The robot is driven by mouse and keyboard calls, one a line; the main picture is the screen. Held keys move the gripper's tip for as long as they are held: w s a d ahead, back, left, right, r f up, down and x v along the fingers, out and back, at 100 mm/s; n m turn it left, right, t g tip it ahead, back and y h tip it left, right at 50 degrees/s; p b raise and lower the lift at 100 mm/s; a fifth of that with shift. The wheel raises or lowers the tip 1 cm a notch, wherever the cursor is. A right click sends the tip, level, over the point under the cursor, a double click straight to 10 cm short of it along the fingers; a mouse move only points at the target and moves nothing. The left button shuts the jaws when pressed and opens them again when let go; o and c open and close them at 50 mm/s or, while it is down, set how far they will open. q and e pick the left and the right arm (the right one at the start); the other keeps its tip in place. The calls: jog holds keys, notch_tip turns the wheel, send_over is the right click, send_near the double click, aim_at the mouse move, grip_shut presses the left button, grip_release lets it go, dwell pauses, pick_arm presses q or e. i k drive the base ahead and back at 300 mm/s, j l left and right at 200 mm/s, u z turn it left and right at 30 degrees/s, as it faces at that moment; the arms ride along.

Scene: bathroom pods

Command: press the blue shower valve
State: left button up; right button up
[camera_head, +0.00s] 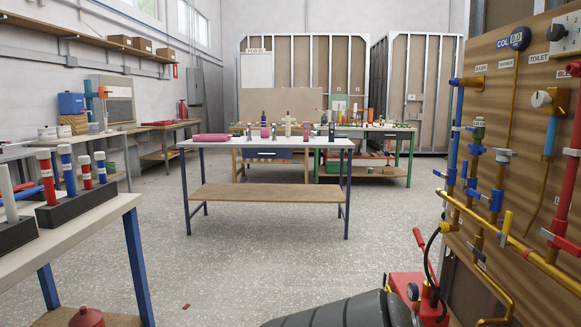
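A wooden panel (520,150) with pipes and valves stands along the right edge. Its labels are small; one at the upper middle seems to read SHOWER (506,63). Blue pipework (455,130) runs down the panel's left side, with a blue fitting (495,200) lower to the right of it. I cannot tell which blue part is the shower valve. Neither of my grippers is in view, so their distance from the panel does not show.
A workbench (268,190) is ahead; another bench (100,220) with red, blue and white cylinders is at left. Floor between is mostly clear.

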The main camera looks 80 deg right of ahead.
aim_at(465, 166)
jog(key=z, duration=3.5)
jog(key=i+j, duration=0.15)
jog(key=j, duration=0.25)
jog(key=i+j, duration=0.15)
jog(key=j, duration=0.25)
jog(key=i+j, duration=0.15)
jog(key=j, duration=0.25)
jog(key=i+j, duration=0.15)
jog(key=j, duration=0.3)
jog(key=i+j, duration=0.15)
jog(key=j, duration=0.25)
jog(key=i+j, duration=0.15)
jog(key=j, duration=0.25)
jog(key=i+j, duration=0.15)
jog(key=j, duration=0.25)
